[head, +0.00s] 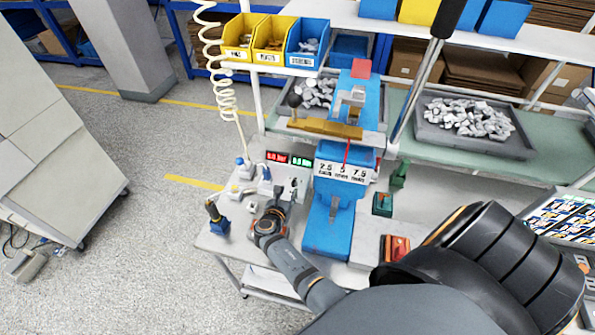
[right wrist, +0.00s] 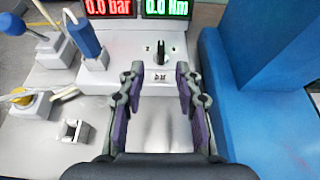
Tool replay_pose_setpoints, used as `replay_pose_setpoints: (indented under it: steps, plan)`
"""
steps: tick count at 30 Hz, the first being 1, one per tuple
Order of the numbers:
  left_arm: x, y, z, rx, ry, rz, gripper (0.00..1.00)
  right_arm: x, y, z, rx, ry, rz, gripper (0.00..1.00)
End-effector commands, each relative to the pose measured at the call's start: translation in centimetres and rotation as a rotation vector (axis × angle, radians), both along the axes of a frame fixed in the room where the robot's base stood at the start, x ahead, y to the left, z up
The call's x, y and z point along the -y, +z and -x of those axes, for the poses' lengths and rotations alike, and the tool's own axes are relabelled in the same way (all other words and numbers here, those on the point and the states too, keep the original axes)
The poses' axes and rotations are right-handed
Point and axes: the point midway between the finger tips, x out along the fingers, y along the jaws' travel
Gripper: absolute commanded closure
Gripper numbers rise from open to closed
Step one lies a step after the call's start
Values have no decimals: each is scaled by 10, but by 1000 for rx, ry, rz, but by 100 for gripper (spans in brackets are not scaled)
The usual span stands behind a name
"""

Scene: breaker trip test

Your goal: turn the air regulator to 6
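A small black knob, which looks like the air regulator (right wrist: 161,50), stands on the light grey panel between two small marks too blurred to read. It also shows in the head view (head: 294,184). A small label sits in front of it. My right gripper (right wrist: 160,82) is open, its two fingers well apart with nothing between them. The knob lies just beyond the fingertips, roughly centred, and appears untouched. In the head view my right gripper (head: 281,205) is over the panel. The red display (right wrist: 109,8) reads 0.0 bar. My left gripper is in neither view.
A green display (right wrist: 167,8) reads 0.0 Nm. A blue press (head: 331,215) stands close to the right of the panel. A blue-handled tool (right wrist: 84,38) stands in a holder at left. A coiled hose (head: 226,85) hangs behind. A grey tray of parts (head: 428,137) stands at back right.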

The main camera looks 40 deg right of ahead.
Motion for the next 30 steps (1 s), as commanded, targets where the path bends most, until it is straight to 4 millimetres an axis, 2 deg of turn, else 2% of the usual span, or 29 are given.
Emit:
replay_pose_setpoints:
  steps: [4, 8, 13, 18, 24, 30]
  plan:
    - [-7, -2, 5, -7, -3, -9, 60, 3, -3, -3, -3, 4, 5, 66]
    - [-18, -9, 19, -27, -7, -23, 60, 19, -12, -16, -2, 1, 7, 66]
    - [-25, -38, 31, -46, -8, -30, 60, 45, -32, -38, 0, 0, 4, 66]
    - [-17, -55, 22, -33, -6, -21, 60, 65, -42, -55, 0, -1, 2, 66]
    - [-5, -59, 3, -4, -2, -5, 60, 74, -43, -62, -2, -1, 0, 66]
    - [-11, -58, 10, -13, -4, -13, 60, 74, -41, -62, -2, -1, 0, 66]
